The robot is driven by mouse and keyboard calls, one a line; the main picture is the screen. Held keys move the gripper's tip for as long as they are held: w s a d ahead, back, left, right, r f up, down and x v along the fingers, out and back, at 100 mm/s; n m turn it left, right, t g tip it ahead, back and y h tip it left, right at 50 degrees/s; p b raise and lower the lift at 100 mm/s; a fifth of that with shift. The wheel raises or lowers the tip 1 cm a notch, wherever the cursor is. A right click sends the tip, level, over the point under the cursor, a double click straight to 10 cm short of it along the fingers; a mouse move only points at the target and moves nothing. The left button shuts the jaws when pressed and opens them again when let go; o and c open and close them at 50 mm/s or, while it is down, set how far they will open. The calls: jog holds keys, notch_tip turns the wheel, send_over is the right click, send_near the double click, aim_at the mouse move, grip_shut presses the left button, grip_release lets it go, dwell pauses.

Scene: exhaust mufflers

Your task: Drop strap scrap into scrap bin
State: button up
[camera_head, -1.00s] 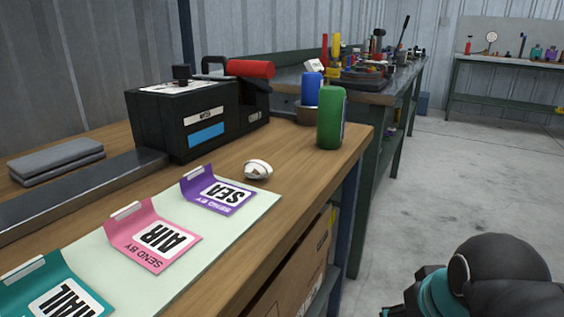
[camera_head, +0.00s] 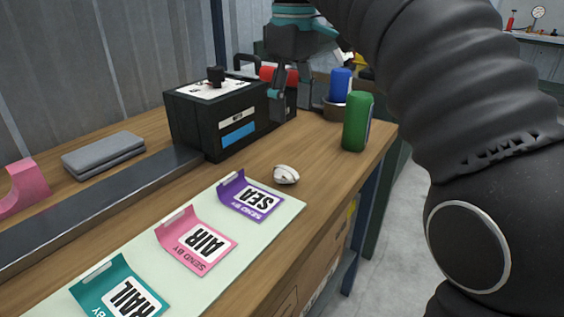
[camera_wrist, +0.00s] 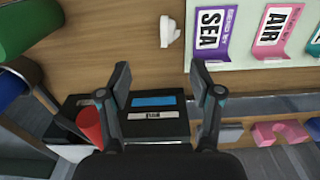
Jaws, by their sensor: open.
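A small white curled piece (camera_head: 286,174), which looks like the strap scrap, lies on the wooden table beyond the purple SEA card. It also shows in the wrist view (camera_wrist: 170,31) near the top edge. My gripper (camera_head: 293,105) hangs over the table beside the black strapping machine, with its fingers pointing down. In the wrist view its two fingers (camera_wrist: 158,72) are spread with nothing between them, and the white piece is beyond the fingertips. I cannot make out a scrap bin in either view.
A green can (camera_head: 357,122) and a blue can (camera_head: 340,85) stand by the table's right end. Purple SEA (camera_head: 250,196) and pink AIR (camera_head: 197,242) cards lie on a pale mat.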

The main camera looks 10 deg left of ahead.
aim_at(284, 168)
jog(key=f, duration=0.2)
jog(key=a+f, duration=0.1)
jog(key=f, duration=0.4)
jog(key=shift+a+f+b, duration=0.2)
jog(key=shift+f+b, duration=0.2)
jog(key=f, duration=0.3)
jog(key=f+b, duration=0.1)
jog(key=shift+s+d+f, duration=0.15)
jog(key=shift+s+d, duration=0.05)
jog(key=shift+s, duration=0.2)
jog(key=shift+f, duration=0.55)
jog(key=c, duration=0.9)
jog(key=shift+r, duration=0.1)
